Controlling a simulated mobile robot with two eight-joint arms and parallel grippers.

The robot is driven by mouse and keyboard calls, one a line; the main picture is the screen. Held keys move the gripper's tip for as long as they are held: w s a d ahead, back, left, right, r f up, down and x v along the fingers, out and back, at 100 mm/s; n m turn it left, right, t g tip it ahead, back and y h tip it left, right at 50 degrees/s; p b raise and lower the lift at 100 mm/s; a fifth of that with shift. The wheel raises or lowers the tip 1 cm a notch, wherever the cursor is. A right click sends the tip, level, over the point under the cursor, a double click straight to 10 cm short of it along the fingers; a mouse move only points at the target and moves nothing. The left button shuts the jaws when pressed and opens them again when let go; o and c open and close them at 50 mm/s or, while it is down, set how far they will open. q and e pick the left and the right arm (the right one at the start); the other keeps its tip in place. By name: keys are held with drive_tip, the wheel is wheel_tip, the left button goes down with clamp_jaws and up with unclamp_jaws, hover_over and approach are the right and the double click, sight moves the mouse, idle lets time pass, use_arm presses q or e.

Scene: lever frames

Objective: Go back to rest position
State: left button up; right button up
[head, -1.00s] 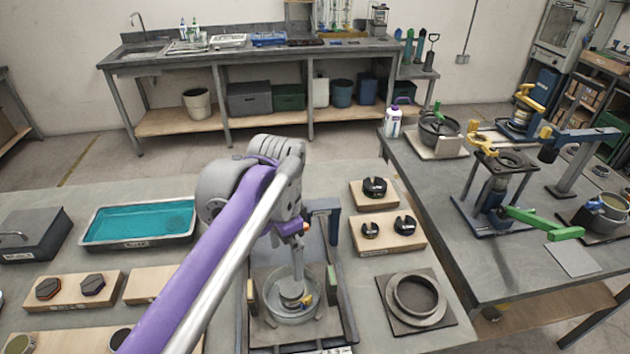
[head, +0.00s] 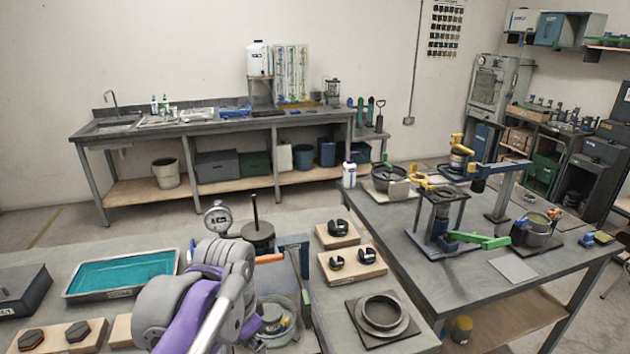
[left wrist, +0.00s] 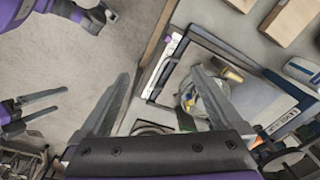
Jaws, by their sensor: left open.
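My left arm (head: 205,290) comes in from the lower left in the head view. Its folded links hide its gripper there. In the left wrist view my left gripper (left wrist: 161,76) is open, its two grey fingers wide apart with nothing held between them. The table edge and a framed dark stand (left wrist: 250,95) holding a glass bowl (left wrist: 205,97) lie below and beyond the fingers. In the same view what looks like my right gripper (left wrist: 42,108) is at the left edge over the floor, two dark fingers apart and empty.
The glass bowl (head: 278,318) is close to the arm in the head view. A dial gauge (head: 218,217) and a dark round piece with a rod (head: 258,235) stand just behind it. A teal tray (head: 120,273) is left; wooden blocks (head: 352,264) and a ring on a plate (head: 381,315) are right.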

use_arm(q)
drive_tip(key=s+a+f+n+t, duration=0.4)
drive_tip(key=s+f+n, duration=0.4)
drive_tip(key=s+f, duration=0.3)
wheel_tip(320, 180, down, 3)
drive_tip(key=shift+a+r+n+t, duration=0.15)
drive_tip(key=shift+a+n+t, duration=0.2)
drive_tip(key=shift+a, duration=0.35)
